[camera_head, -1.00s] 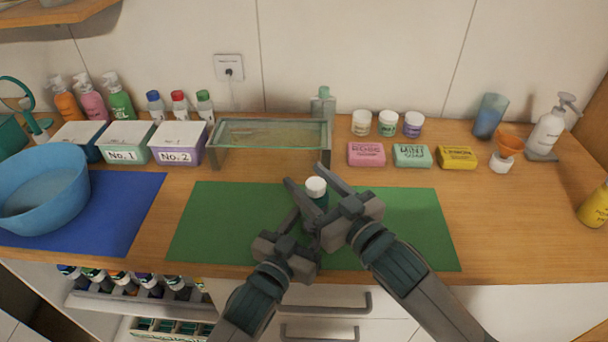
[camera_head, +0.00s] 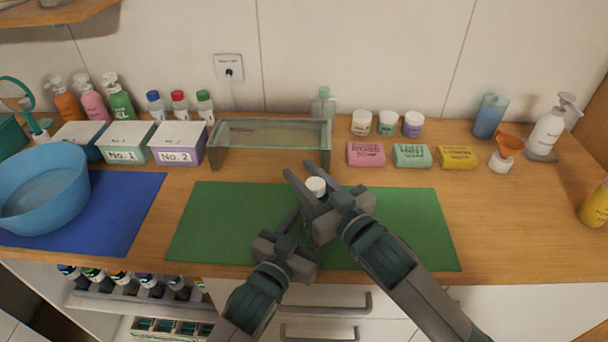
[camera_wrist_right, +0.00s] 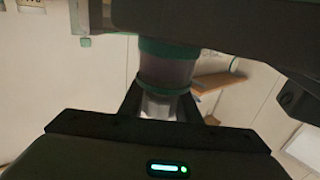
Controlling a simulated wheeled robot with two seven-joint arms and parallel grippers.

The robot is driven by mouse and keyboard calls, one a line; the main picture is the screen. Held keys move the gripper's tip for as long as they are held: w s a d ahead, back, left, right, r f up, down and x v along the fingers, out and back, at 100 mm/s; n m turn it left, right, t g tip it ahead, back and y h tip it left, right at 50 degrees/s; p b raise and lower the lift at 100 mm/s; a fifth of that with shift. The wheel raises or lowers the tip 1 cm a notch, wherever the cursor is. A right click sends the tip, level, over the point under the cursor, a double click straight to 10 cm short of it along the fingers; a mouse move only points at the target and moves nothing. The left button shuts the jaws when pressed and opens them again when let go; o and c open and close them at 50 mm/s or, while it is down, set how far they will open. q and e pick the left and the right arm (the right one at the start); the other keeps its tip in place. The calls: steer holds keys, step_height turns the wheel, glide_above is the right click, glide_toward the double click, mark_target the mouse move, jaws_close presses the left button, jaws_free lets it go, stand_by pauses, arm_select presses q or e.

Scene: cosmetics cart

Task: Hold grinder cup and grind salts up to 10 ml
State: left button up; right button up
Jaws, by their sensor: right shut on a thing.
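The grinder shows its white cap (camera_head: 316,186) above the green mat (camera_head: 215,225); most of its body is hidden by my grippers. In the right wrist view the grinder's see-through body (camera_wrist_right: 165,70) with teal bands stands between my right fingers. My right gripper (camera_head: 302,178) is shut on the grinder, its fingertips pointing toward the back. My left gripper (camera_head: 285,232) is just below and left of it, close to the grinder's lower part. Its jaws are partly covered, so I cannot tell whether it grips the grinder cup.
A glass tank (camera_head: 270,150) stands behind the mat. Three soap bars (camera_head: 412,155) and three small jars (camera_head: 388,123) are at the back right. A blue bowl (camera_head: 45,190) and lidded boxes (camera_head: 178,142) are at the left. The mat's right part is free.

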steer(key=shift+w+d+m+t+h, duration=0.1)
steer(key=shift+d+m+t+h, duration=0.1)
steer(key=shift+m+t+h, duration=0.5)
steer(key=shift+w+d+m+t+h, duration=0.1)
steer(key=shift+d+m+t+h, duration=0.2)
steer(key=shift+m+h, duration=0.8)
steer(key=shift+w+d+m+t+h, duration=0.15)
steer(key=shift+m+t+h, duration=0.3)
steer(key=shift+h, duration=0.95)
steer(key=o, duration=1.1)
steer(key=shift+c, duration=0.2)
steer(key=shift+s+d, duration=0.1)
steer(key=v, duration=1.2)
steer(key=shift+f, duration=0.1)
